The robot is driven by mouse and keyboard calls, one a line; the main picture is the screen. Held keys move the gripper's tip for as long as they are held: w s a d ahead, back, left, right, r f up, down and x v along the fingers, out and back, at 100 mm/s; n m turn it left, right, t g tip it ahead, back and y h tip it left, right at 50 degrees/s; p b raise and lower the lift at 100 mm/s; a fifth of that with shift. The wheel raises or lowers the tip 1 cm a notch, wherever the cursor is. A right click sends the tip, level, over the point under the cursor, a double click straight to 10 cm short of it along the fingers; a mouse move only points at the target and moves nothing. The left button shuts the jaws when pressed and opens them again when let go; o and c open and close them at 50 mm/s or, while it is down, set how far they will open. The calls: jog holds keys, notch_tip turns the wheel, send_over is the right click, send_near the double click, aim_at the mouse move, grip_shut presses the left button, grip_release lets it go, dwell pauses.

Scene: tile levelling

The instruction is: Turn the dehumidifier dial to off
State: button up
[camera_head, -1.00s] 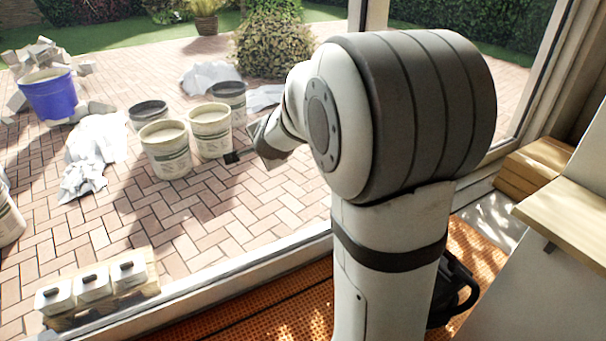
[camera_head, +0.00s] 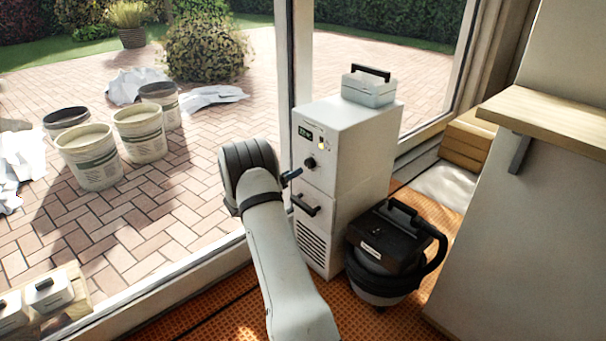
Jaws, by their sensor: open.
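The dehumidifier (camera_head: 363,150) is a tall pale cabinet standing inside by the window frame. Its dial (camera_head: 309,163) is a round dark knob on the upper front face, below a small green-lit display (camera_head: 305,133). I cannot read which setting the dial points to.
A pale box with a black handle (camera_head: 369,87) sits on top of the dehumidifier. A black-topped vacuum (camera_head: 390,255) stands at its right foot. A wooden shelf (camera_head: 545,118) juts out at the right. Buckets (camera_head: 90,158) stand outside on the brick paving.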

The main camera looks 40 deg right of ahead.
aim_at(307, 164)
jog(key=d, duration=0.2)
jog(key=d+b, duration=0.1)
jog(key=d, duration=0.1)
jog(key=w+d, duration=0.1)
jog(key=d, duration=0.2)
jog(key=shift+b, duration=0.3)
jog(key=shift+a, duration=0.1)
jog(key=shift+c, duration=0.5)
jog(key=c, duration=0.9)
